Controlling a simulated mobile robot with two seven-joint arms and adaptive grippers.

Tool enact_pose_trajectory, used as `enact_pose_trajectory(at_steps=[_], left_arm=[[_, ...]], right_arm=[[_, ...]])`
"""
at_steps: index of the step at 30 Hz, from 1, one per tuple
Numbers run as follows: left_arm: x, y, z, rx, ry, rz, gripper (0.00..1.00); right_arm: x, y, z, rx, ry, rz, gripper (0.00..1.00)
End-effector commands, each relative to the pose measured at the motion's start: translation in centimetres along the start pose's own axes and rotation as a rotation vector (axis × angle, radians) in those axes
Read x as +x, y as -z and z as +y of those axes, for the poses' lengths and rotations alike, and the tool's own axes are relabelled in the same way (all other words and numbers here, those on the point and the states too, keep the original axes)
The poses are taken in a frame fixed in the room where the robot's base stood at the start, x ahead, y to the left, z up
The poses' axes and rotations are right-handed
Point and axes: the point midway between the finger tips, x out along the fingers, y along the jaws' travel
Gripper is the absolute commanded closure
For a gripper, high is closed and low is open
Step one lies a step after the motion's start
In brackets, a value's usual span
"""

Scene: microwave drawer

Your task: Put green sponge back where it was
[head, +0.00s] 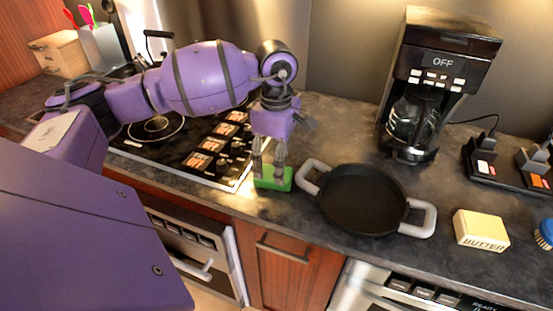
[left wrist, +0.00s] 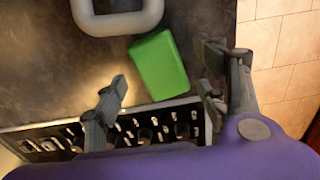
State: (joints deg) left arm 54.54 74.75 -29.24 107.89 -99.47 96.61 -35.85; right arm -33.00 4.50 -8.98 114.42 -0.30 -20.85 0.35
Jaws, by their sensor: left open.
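The green sponge (head: 272,178) lies on the dark countertop between the stove's right edge and the black pan, close to the counter's front edge. My left gripper (head: 269,165) points down just over the sponge in the head view. In the left wrist view the sponge (left wrist: 158,65) shows as a bright green block, and the open fingers of my left gripper (left wrist: 160,95) stand on either side, apart from it. Nothing is held between them. My right gripper is not in view.
A black pan (head: 362,198) with two pale handles sits just right of the sponge. A cooktop (head: 200,150) lies to the left. A coffee maker (head: 425,85) stands behind the pan. A butter block (head: 480,230) and a blue brush (head: 545,232) are at the right.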

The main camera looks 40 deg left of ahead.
Motion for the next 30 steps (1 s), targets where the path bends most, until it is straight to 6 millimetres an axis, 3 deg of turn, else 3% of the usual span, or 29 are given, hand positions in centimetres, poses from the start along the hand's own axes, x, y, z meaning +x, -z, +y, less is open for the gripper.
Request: enact_pose_trajectory(at_steps=[5, 8, 21, 30], left_arm=[[-1.4, 0.0, 0.1, 0.000, -0.005, -0.002, 0.34], [-2.8, 0.0, 0.2, 0.000, -0.006, 0.000, 0.34], [-11.6, 0.0, 0.1, 0.000, -0.001, 0.000, 0.34], [-13.2, 0.0, 0.0, -0.001, 0.001, 0.000, 0.34]], right_arm=[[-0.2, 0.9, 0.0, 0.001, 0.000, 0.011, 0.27], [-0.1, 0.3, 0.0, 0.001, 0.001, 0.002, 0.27], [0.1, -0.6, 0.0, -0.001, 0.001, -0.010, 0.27], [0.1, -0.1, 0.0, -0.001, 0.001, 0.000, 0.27]])
